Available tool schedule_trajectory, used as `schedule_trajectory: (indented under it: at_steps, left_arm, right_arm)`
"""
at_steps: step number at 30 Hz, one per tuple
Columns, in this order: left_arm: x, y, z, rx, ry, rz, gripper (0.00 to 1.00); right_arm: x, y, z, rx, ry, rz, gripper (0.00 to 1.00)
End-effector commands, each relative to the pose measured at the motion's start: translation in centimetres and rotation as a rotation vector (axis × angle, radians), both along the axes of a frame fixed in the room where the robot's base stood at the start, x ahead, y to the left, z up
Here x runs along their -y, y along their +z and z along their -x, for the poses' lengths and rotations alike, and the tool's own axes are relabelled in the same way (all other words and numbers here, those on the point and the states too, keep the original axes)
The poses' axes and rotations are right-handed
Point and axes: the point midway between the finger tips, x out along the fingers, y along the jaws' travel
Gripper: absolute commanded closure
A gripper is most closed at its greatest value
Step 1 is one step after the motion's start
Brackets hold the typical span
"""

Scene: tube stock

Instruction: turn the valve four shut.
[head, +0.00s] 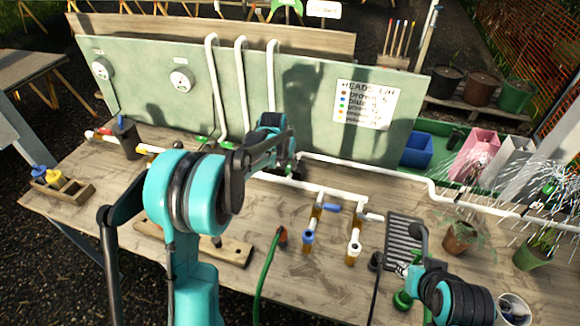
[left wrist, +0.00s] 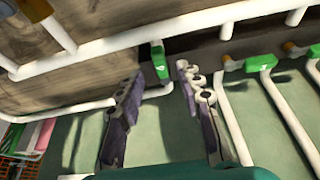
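In the left wrist view, a green valve handle (left wrist: 159,62) stands out from the white pipework, its long side running up and down the picture. My left gripper (left wrist: 160,80) is open, with one finger on each side of the handle's near end; I cannot tell whether they touch it. More green handles (left wrist: 261,63) sit on the other pipes to the right. No number on the handles is readable, so I cannot confirm which is four. In the head view, my left gripper (head: 277,145) is at the board's foot and hides that valve. My right gripper (head: 412,265) is low at the right, its fingers unclear.
White pipes (head: 243,85) rise along the green board (head: 310,105). A white pipe (head: 400,178) runs right to a spraying leak.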

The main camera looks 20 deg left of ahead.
Motion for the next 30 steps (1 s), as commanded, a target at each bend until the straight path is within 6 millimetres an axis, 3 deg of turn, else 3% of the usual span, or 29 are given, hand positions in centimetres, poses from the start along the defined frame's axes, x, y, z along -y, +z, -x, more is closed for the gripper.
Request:
schedule_trajectory:
  at_steps: [3, 7, 18, 22, 30]
  left_arm:
    - [0.1, -2.0, -0.8, 0.000, 0.000, 0.000, 0.64]
    - [0.1, -3.3, -1.3, 0.001, 0.000, 0.000, 0.64]
    - [0.1, -3.9, -1.6, 0.001, 0.000, 0.000, 0.64]
    - [0.1, -3.8, -1.6, 0.001, 0.000, 0.000, 0.98]
    - [0.1, -3.8, -1.6, 0.001, -0.003, 0.000, 1.00]
  right_arm:
    - [0.0, -0.6, 0.0, 0.000, 0.000, 0.000, 0.71]
    - [0.0, -0.9, 0.0, 0.000, 0.000, 0.000, 0.71]
    - [0.0, -0.9, 0.0, 0.000, 0.000, 0.000, 0.71]
    - [0.0, -0.9, 0.0, 0.000, 0.000, 0.000, 0.71]
    - [0.0, -0.9, 0.0, 0.000, 0.000, 0.000, 0.71]
